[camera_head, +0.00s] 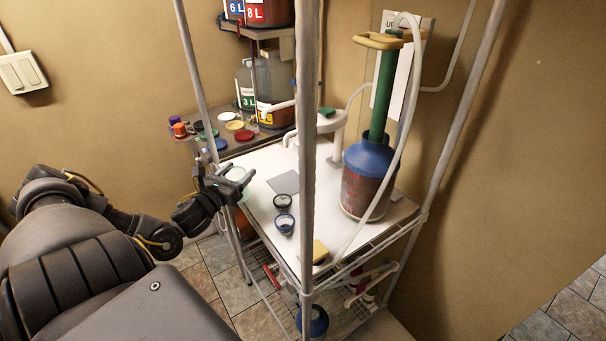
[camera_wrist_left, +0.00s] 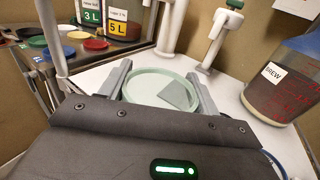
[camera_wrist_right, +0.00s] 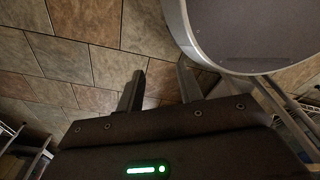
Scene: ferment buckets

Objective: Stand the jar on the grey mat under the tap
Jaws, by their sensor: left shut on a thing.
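My left gripper (camera_head: 236,184) is shut on a clear jar with a pale green rim (camera_wrist_left: 136,80). The jar is at the left edge of the white shelf top; its lower part is hidden, so I cannot tell whether it touches anything. The grey mat (camera_head: 284,182) lies bare on the white top, right of the gripper; in the left wrist view it shows through the jar mouth (camera_wrist_left: 178,95). The white tap (camera_head: 335,128) with a green handle stands behind the mat. My right gripper (camera_wrist_right: 160,92) is open and empty above floor tiles, outside the head view.
A large blue-topped BREW vessel (camera_head: 368,180) with a hose stands right of the mat. Two small dark-rimmed cups (camera_head: 283,202) (camera_head: 284,223) sit in front of it. A grey rack post (camera_head: 307,150) crosses the view. Coloured lids (camera_head: 244,135) lie on the back-left counter.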

